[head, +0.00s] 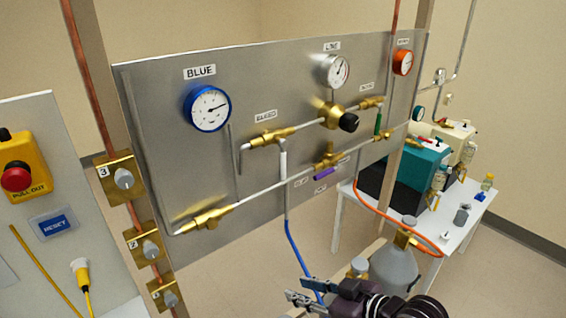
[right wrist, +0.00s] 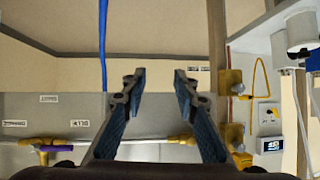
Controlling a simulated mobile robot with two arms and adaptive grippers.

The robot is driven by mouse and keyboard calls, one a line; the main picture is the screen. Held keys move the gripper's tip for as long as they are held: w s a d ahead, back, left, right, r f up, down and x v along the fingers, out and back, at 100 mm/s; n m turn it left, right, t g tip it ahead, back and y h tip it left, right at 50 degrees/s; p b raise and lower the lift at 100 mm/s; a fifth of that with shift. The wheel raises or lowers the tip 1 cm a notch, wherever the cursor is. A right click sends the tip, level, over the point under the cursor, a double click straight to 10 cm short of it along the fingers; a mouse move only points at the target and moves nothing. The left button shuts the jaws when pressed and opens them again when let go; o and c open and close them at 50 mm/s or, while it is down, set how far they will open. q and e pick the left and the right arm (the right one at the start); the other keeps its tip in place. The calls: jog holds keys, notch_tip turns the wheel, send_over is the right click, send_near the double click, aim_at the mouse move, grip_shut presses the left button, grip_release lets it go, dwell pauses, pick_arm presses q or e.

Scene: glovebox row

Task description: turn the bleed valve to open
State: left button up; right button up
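On the grey metal panel in the head view, a brass valve (head: 264,139) sits under a small label that seems to read BLEED (head: 265,116). A white vertical piece (head: 283,160) hangs at its right end; I cannot tell whether it is the handle. Another brass valve (head: 328,157) with a purple handle (head: 325,171) sits lower right. My right gripper (head: 292,289) is below the panel, apart from the valves. In the right wrist view its two fingers (right wrist: 158,82) are spread with nothing between them. My left gripper is not in view.
A blue hose (head: 301,262) hangs below the panel near my right gripper. A grey bottle (head: 394,268) with an orange hose (head: 385,215) stands just right. A red stop button (head: 16,178) and brass fittings (head: 122,178) are at left. A white table (head: 445,235) stands behind right.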

jog(key=w+r+n+t+y, duration=0.1)
jog(key=w+r+y, duration=0.2)
jog(key=w+r, duration=0.5)
jog(key=t+y, duration=0.2)
jog(key=t, duration=0.1)
send_near(283, 181)
notch_tip(283, 181, up, 5)
jog(key=w+a, duration=0.2)
jog(key=w, duration=0.1)
jog(key=p+x, duration=0.3)
jog(key=x, duration=0.3)
jog(key=shift+a+f, duration=0.1)
jog(key=shift+a, duration=0.05)
jog(key=shift+w+a+f+p, duration=0.1)
jog(key=shift+w+a+p, duration=0.15)
jog(key=shift+a+p, duration=0.1)
jog(key=shift+d, duration=0.1)
jog(key=shift+c, duration=0.4)
grip_shut()
